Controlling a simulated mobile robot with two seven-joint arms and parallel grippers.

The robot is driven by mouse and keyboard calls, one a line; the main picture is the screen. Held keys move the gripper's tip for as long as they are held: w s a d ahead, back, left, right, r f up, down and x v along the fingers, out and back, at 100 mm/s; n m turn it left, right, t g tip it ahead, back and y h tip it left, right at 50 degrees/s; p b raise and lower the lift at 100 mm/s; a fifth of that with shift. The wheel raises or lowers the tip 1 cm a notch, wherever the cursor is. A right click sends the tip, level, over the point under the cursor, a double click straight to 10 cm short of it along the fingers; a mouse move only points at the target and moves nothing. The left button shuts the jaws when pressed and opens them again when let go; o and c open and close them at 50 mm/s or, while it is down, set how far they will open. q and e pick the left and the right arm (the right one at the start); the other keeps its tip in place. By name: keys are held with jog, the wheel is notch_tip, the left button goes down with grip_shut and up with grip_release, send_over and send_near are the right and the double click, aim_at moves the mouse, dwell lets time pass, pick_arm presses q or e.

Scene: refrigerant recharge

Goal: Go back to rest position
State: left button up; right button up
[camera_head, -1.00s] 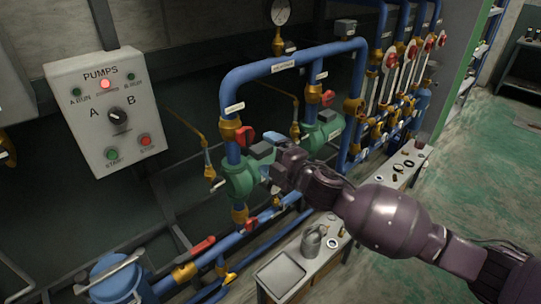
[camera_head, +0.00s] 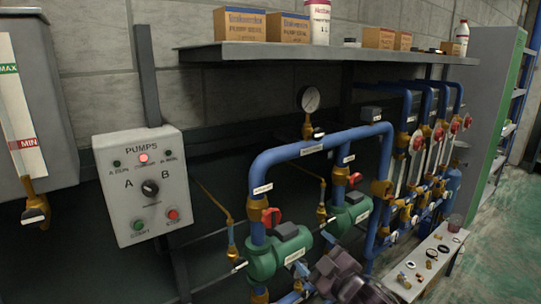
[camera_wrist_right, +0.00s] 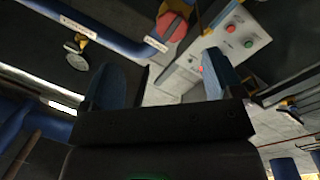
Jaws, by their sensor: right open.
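My right gripper (camera_wrist_right: 162,82) shows in the wrist view with its two blue fingers spread apart and nothing between them. In the head view my right arm comes in at the bottom, in front of the blue pipes and the green pumps, and the gripper is mostly cut off by the lower edge. The pump control box (camera_head: 150,215) hangs at the left with its selector knob (camera_head: 150,188) and a lit red lamp. It also shows tilted in the wrist view (camera_wrist_right: 262,52). My left gripper is not in view.
Green pumps (camera_head: 272,262) and blue pipes (camera_head: 320,146) stand close to my right arm. A red valve handle (camera_wrist_right: 173,27) shows beyond the fingers. A shelf (camera_head: 330,53) with boxes runs above. A bench (camera_head: 410,291) with small parts stands right; green floor is clear beyond.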

jog(key=s+d+f+m+g+h, duration=0.2)
jog(key=s+d+f+m+h, duration=0.2)
jog(key=s+f, duration=0.9)
jog(key=s+d+f+m+g+h, duration=0.2)
jog(key=s+d+f+m+h, duration=0.2)
jog(key=s+d+f+m, duration=0.4)
jog(key=s+d+f+b, duration=0.1)
jog(key=s+d+f, duration=0.4)
jog(key=s, duration=0.1)
jog(key=shift+s+f+m+h, duration=0.35)
jog(key=shift+s+m+h, duration=0.05)
jog(key=shift+d, duration=0.1)
jog(key=shift+c, duration=0.3)
